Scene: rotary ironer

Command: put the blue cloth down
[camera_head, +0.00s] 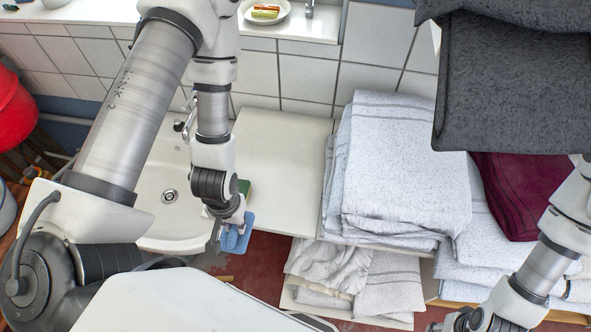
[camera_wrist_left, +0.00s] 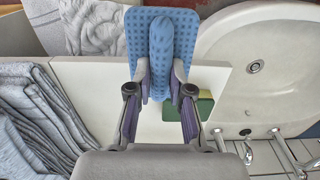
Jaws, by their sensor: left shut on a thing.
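The blue cloth (camera_head: 237,238) is a small textured piece with a fold standing up in its middle. My left gripper (camera_head: 228,220) is shut on that fold, and the cloth hangs at the front edge of the white counter (camera_head: 280,165), beside the sink. In the left wrist view the cloth (camera_wrist_left: 135,38) spreads past the fingertips (camera_wrist_left: 161,85), which pinch its ridge. It overlaps the counter's edge in that view; I cannot tell if it touches. My right gripper (camera_head: 465,320) is cut off at the lower edge, and its fingers do not show clearly.
A white sink (camera_head: 160,215) with a tap (camera_head: 180,125) lies left of the counter. A green item (camera_wrist_left: 203,108) lies on the counter near the sink. Folded white towels (camera_head: 400,170) stand right of the counter. The counter's middle is clear.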

